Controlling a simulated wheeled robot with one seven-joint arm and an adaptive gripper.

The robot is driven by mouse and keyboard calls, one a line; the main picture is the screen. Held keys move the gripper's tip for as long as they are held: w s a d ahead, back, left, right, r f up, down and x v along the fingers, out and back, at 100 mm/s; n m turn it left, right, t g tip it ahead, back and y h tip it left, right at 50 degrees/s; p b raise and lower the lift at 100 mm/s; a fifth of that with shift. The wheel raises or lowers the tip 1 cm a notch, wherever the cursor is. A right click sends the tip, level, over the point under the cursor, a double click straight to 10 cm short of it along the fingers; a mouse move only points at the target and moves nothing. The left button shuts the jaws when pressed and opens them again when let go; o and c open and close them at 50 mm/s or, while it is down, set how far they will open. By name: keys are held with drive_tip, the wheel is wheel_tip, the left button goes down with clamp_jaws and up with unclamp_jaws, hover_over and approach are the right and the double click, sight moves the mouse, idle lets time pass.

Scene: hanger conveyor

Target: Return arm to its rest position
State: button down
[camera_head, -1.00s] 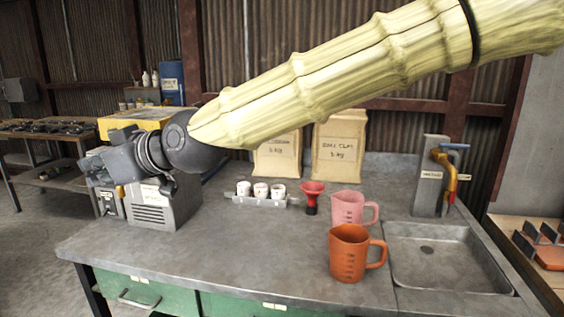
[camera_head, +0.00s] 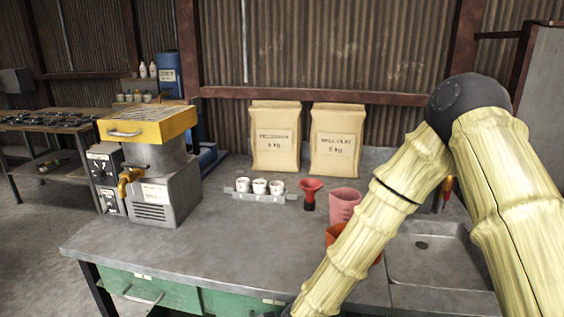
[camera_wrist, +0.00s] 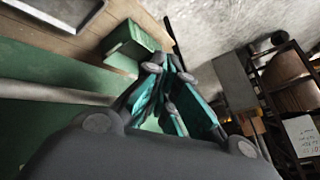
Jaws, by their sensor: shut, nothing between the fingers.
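My arm, in pale ribbed sleeves, fills the right side of the head view, bent at a dark elbow joint. Its forearm slopes down to the left and leaves the bottom edge, so its end is out of that view. My gripper (camera_wrist: 170,95) shows in the wrist view with teal fingers drawn together and nothing between them. It appears to hang low beside a green surface. The forearm partly hides an orange jug (camera_head: 336,235) and the sink (camera_head: 440,262).
The grey workbench (camera_head: 230,245) holds a machine with a yellow top (camera_head: 148,125), a rack of white cups (camera_head: 260,187), a red funnel (camera_head: 311,190), a pink jug (camera_head: 343,203) and two paper bags (camera_head: 275,138). Green drawers (camera_head: 150,288) lie below its front edge.

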drive_tip(key=s+d+f+m+g+h+p, duration=0.2)
drive_tip(key=s+d+f+m+h, duration=0.15)
drive_tip(key=s+d+f, duration=1.2)
drive_tip(key=s+d+f+m+h+p, duration=0.1)
drive_tip(key=s+d, duration=0.4)
drive_tip(key=d, duration=0.3)
drive_tip(key=s+d+f+m+g+h, duration=0.1)
drive_tip(key=s+d+h, duration=0.1)
drive_tip(key=s+d, duration=0.3)
drive_tip(key=d, duration=0.3)
drive_tip(key=shift+s+g+p, duration=0.3)
drive_tip(key=shift+s+p, duration=0.05)
drive_tip(key=shift+s, duration=0.05)
